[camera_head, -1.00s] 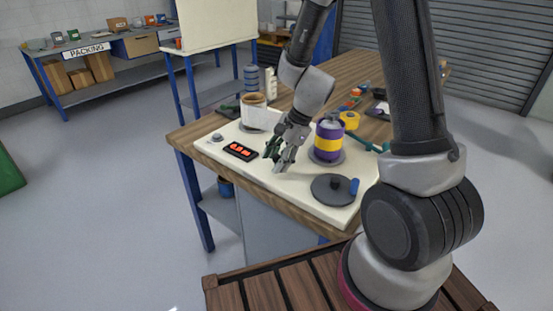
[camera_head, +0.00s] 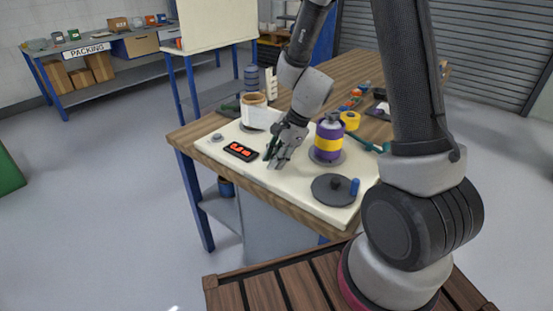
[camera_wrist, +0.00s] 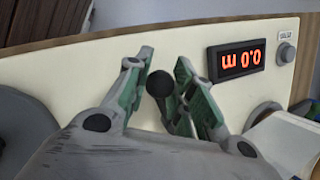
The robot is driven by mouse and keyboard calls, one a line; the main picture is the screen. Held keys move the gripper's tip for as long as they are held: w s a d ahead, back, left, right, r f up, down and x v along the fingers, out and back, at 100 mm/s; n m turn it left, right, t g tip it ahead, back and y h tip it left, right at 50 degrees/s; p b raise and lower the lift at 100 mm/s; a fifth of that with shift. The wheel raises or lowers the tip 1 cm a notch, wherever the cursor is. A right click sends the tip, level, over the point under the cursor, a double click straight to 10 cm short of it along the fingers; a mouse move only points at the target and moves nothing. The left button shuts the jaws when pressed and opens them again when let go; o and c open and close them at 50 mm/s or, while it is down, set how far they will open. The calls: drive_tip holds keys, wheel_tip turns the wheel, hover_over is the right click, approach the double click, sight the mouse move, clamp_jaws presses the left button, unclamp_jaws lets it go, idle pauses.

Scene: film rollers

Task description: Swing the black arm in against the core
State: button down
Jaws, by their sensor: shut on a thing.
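My gripper (camera_head: 272,159) is low over the cream panel (camera_head: 215,152), between the display and the purple-and-yellow cylinder (camera_head: 328,141). In the wrist view my gripper (camera_wrist: 166,62) has its green-padded fingers shut on a round black knob (camera_wrist: 160,83). The knob looks like the end of the black arm; the rest of the arm is hidden by the fingers. A tan cardboard roll with white film (camera_head: 254,111) stands upright on the panel to the left. I cannot tell which of the two upright cylinders is the core.
A red-digit display (camera_head: 241,151) and a grey knob (camera_head: 217,137) sit at the panel's left. Yellow tape (camera_head: 350,120) and small coloured items lie behind on the wooden table.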

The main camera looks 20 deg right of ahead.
drive_tip(key=m, duration=0.1)
drive_tip(key=w+a+m+t, duration=0.1)
drive_tip(key=m, duration=0.1)
drive_tip(key=shift+w+h, duration=0.15)
drive_tip(key=shift+h, duration=0.15)
drive_tip(key=shift+w+a+m+t+h, duration=0.25)
drive_tip(key=shift+w+m, duration=0.2)
drive_tip(key=shift+m, duration=0.3)
drive_tip(key=shift+w+a+m+t+h, duration=0.15)
drive_tip(key=shift+w+m+t, duration=0.25)
drive_tip(key=shift+m, duration=0.35)
drive_tip(key=shift+w, duration=0.1)
drive_tip(key=c, duration=1.2)
unclamp_jaws()
drive_tip(key=v, duration=1.2)
